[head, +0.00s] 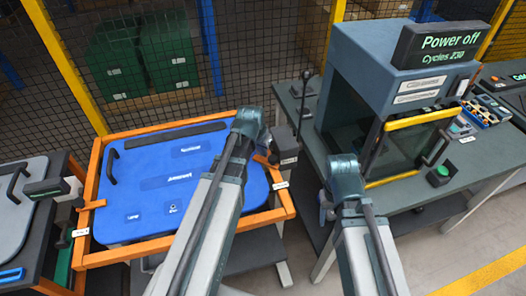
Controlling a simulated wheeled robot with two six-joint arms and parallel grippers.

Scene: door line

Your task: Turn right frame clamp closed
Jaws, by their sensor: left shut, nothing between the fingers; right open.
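The orange frame (130,255) holds a blue panel (160,190) with a dark handle. The right frame clamp (266,161) is a small orange lever on the frame's right rail, beside a dark block (286,146); a white tag lies below. Its exact angle is hard to tell. My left gripper (250,124) is shut and empty, just above and left of the right clamp; its fingers are mostly hidden by my wrist. I cannot tell if it touches the clamp. My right gripper (328,205) is open, right of the frame, in front of the machine table.
A left frame clamp (92,205) sits on the left rail. A grey machine (395,75) with a yellow-handled door and a "Power off" sign (445,42) stands at right, near a green button (440,174). A mesh fence (260,50) closes off the back. Floor is free at lower right.

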